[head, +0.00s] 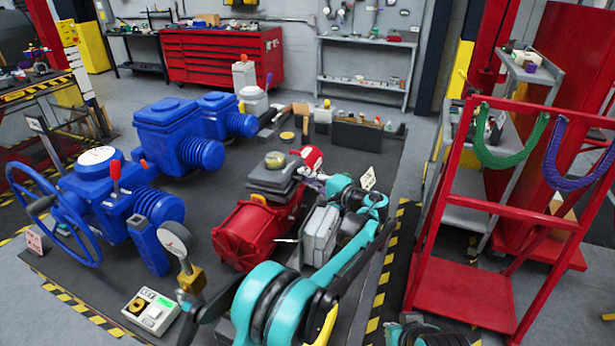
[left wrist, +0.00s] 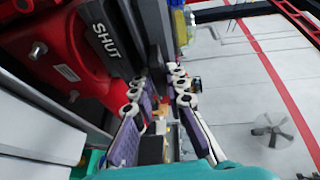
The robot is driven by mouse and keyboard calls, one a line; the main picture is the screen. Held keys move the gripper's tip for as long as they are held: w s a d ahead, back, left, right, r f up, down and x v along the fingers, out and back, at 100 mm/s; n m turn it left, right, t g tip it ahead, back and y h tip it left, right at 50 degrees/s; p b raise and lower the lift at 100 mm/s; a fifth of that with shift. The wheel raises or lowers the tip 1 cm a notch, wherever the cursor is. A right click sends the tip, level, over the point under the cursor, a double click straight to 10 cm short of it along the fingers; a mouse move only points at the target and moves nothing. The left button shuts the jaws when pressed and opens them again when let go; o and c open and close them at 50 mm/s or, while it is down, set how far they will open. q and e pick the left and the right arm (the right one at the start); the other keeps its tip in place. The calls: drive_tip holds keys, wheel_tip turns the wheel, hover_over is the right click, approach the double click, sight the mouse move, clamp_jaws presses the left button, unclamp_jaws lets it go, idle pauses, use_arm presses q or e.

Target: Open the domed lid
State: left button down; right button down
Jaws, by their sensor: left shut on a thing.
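The dark grey lid (head: 276,174) with a yellowish dome on top sits over the red valve actuator (head: 242,235) in the middle of the mat. In the left wrist view, a dark part marked SHUT (left wrist: 104,38) lies along the upper left, beside the red body. My left gripper (head: 309,179) is at the right side of the lid. In the left wrist view, its purple-padded fingers (left wrist: 160,82) are close around a dark edge, which I take as the lid's; the contact is partly hidden.
Blue valve actuators (head: 172,135) stand at the left, with a blue handwheel. A grey box (head: 320,235) stands right of the red body, close to my arm. A red frame cart (head: 465,290) with hanging slings stands at the right. Hand tools lie behind.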

sight(282, 157)
use_arm(q)
drive_tip(key=w+a+r+n+g+h+p, duration=0.1)
drive_tip(key=a+r+h+p, duration=0.1)
drive_tip(key=r+p, duration=0.2)
drive_tip(key=w+a+r+g+h+p, duration=0.1)
drive_tip(key=a+r+g+h+p, duration=0.1)
drive_tip(key=p, duration=0.4)
drive_tip(key=w+a+r+n+g+h+p, duration=0.1)
drive_tip(key=a+r+h+p, duration=0.1)
drive_tip(key=r+p, duration=0.3)
drive_tip(key=shift+a+r+n+g+h, duration=0.3)
drive_tip(key=shift+a+r+h, duration=0.1)
drive_tip(key=shift+a+r, duration=0.25)
drive_tip(key=w+a+g+h+p, duration=0.1)
drive_tip(key=w+a+h+p, duration=0.2)
drive_tip(key=a+p, duration=0.3)
drive_tip(key=w+a+n+g+h+p, duration=0.1)
drive_tip(key=w+a+g+h+p, duration=0.1)
drive_tip(key=a+p, duration=0.5)
drive_tip(key=shift+w+a+r+n+h, duration=0.3)
drive_tip(key=shift+w+a+h, duration=0.3)
drive_tip(key=shift+a+h, duration=0.5)
drive_tip(key=c, duration=1.5)
unclamp_jaws()
drive_tip(key=shift+c, duration=0.2)
drive_tip(key=shift+r, duration=0.1)
drive_tip(key=v, duration=1.1)
drive_tip(key=shift+r, duration=0.45)
